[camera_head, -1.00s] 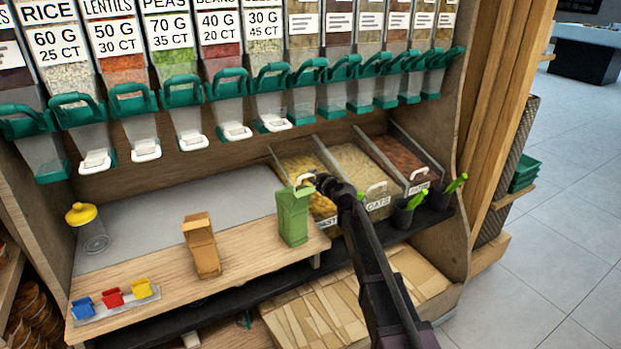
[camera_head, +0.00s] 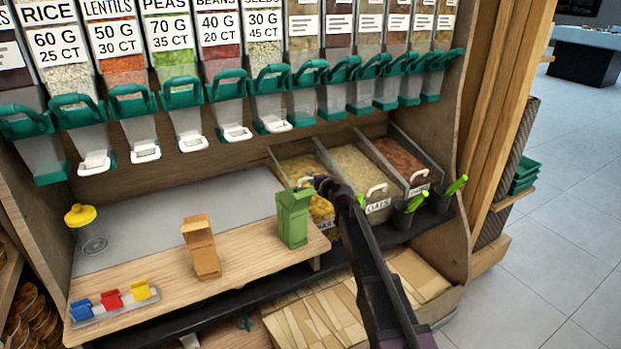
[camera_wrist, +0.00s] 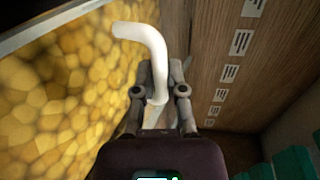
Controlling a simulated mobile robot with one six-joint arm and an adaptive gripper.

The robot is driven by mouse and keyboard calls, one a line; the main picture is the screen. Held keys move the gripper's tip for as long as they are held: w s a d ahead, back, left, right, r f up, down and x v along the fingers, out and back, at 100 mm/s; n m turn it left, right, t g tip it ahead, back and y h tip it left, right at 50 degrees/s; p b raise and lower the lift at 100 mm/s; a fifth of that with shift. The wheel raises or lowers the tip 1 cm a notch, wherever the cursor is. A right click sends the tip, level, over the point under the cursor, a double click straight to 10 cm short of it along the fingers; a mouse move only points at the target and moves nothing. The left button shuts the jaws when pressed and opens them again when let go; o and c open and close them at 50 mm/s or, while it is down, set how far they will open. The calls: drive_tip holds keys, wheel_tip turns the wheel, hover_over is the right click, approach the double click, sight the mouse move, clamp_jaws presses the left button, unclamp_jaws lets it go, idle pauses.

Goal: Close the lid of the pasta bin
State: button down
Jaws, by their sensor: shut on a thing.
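The pasta bin (camera_head: 299,167) is the leftmost of the open-fronted bins under the dispensers, with yellow pasta inside. Its white lid handle (camera_head: 304,182) shows just left of my gripper (camera_head: 324,186). In the wrist view, my gripper (camera_wrist: 159,92) has its two fingers closed around the lower end of the curved white handle (camera_wrist: 146,42). The pasta (camera_wrist: 62,95) fills the left of that view. The lid is clear, and its exact angle is hard to tell. My arm hides part of the bin front and its label.
The oats bin (camera_head: 352,165) and a reddish-brown bin (camera_head: 398,158) stand to the right. Dark cups with green scoops (camera_head: 408,212) sit before them. A green bag (camera_head: 293,217) stands close left of my gripper, and a brown bag (camera_head: 201,247) farther left. Dispensers with green handles (camera_head: 308,72) hang above.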

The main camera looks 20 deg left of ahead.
drive_tip(key=s+d+f+b, duration=0.3)
drive_tip(key=s+d, duration=0.5)
drive_tip(key=d, duration=0.1)
drive_tip(key=shift+d+f, duration=0.15)
drive_tip(key=shift+f, duration=0.1)
drive_tip(key=c, duration=1)
unclamp_jaws()
drive_tip(key=shift+o, duration=0.2)
drive_tip(key=f+v, duration=0.2)
drive_tip(key=v, duration=1)
drive_tip(key=shift+s+d+f, duration=0.2)
drive_tip(key=shift+s+d, duration=0.3)
